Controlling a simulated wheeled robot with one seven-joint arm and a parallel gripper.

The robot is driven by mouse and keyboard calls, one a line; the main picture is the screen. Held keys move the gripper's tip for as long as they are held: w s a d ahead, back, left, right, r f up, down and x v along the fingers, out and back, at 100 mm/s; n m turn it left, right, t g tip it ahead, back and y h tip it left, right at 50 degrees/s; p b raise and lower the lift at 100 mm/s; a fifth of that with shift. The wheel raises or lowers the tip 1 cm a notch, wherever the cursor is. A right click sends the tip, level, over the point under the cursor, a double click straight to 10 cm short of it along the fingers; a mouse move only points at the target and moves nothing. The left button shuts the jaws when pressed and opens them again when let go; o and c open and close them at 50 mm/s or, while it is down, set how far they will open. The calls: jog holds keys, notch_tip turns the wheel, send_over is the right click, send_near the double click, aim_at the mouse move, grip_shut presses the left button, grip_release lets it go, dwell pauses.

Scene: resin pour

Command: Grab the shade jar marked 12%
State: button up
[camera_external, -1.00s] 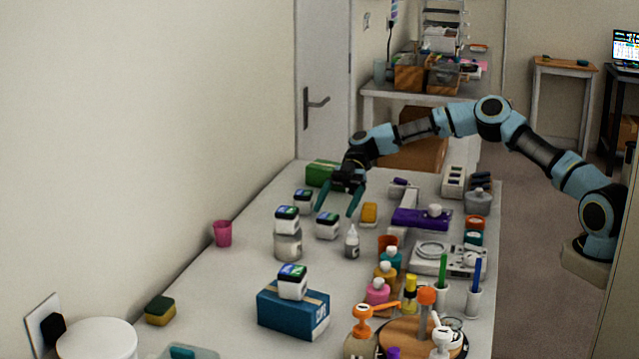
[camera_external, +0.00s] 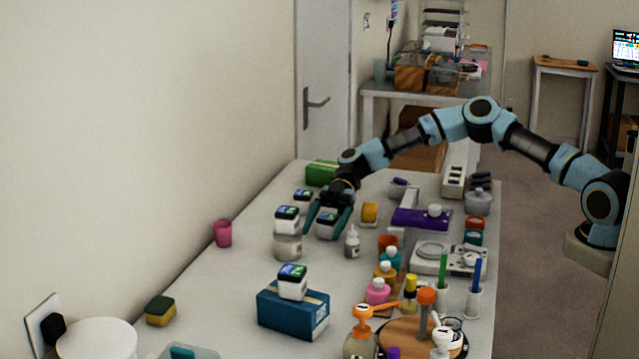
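Several similar small white jars with dark lids and blue-green labels stand on the table; their markings are too small to read, so I cannot tell which is 12%. One jar (camera_external: 327,226) stands on the table between the fingers of my gripper (camera_external: 326,229). The fingers are apart, one on each side of it; I cannot tell whether they touch it. Another jar (camera_external: 287,219) sits on top of a larger jar (camera_external: 287,246) just to the left. A third jar (camera_external: 303,196) stands behind, partly hidden by my gripper. A fourth jar (camera_external: 292,283) sits on a blue box (camera_external: 293,311).
A white dropper bottle (camera_external: 352,243) stands close to the right of my gripper. A yellow roll (camera_external: 369,212) and a green box (camera_external: 321,172) are behind. Bottles, pens and a scale (camera_external: 432,257) crowd the right side.

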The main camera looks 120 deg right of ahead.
grip_shut()
dwell(0.5)
jog(key=shift+r, duration=0.1)
